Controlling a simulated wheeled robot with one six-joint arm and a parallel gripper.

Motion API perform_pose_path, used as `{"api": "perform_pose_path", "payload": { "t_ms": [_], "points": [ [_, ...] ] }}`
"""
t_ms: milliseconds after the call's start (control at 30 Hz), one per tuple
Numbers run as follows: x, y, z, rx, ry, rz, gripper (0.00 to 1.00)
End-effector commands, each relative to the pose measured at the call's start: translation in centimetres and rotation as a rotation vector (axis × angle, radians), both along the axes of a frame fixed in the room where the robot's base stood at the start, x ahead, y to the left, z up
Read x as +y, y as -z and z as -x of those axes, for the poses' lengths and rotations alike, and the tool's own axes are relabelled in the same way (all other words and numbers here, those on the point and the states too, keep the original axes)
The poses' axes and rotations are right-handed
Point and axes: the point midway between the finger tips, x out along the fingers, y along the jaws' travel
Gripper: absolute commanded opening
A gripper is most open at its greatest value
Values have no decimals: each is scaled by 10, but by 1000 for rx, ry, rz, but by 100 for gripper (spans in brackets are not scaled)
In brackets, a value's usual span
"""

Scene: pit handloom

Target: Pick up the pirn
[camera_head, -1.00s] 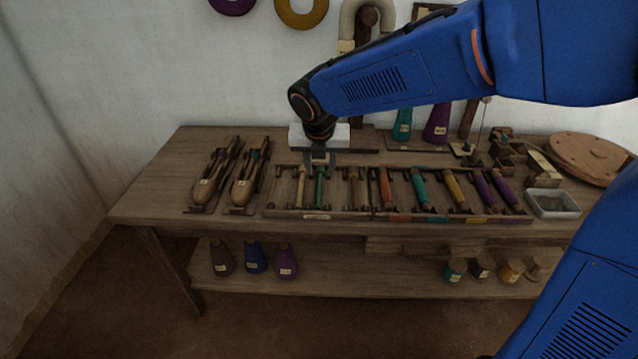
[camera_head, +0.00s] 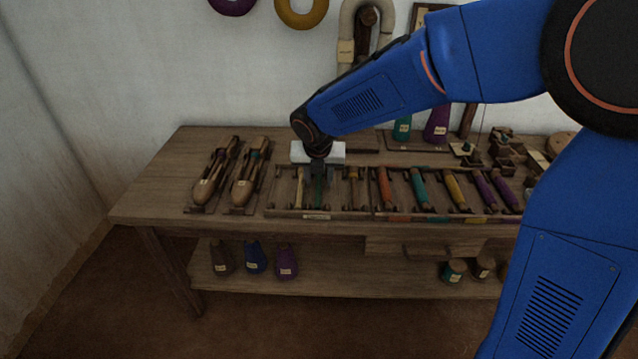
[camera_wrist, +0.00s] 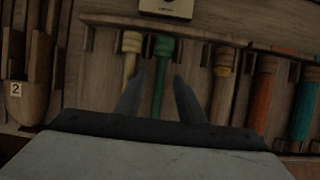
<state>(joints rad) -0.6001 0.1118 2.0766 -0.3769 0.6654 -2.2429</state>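Several pirns lie side by side in a wooden rack (camera_head: 345,214) on the bench. The green pirn (camera_wrist: 163,52) lies between my fingers in the wrist view, with the left finger beside the pale yellow pirn (camera_wrist: 131,55) too. My gripper (camera_wrist: 158,78) is open, one finger on each side of the green pirn, and the fingers look apart from it. In the head view my gripper (camera_head: 318,180) points down over the same slot and hides most of the green pirn. A brown pirn with a yellowish band (camera_wrist: 222,75) lies to the right.
Orange (camera_head: 385,188), teal (camera_head: 419,188), yellow (camera_head: 455,190) and purple pirns fill the right part of the rack. Two wooden shuttles (camera_head: 243,185) lie at the left. The bench's left end is clear.

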Motion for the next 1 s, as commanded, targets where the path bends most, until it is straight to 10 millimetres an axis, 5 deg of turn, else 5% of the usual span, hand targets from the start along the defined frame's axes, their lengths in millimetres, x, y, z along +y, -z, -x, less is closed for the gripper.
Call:
{"api": "perform_pose_path", "payload": {
  "t_ms": [33, 167, 633, 1000],
  "points": [
    [0, 0, 0, 0, 0, 0, 31],
    [0, 0, 0, 0, 0, 0, 0],
    [0, -6, 0, -1, 1, -1, 0],
    [1, -66, 0, -1, 0, -2, 0]
  ]
}}
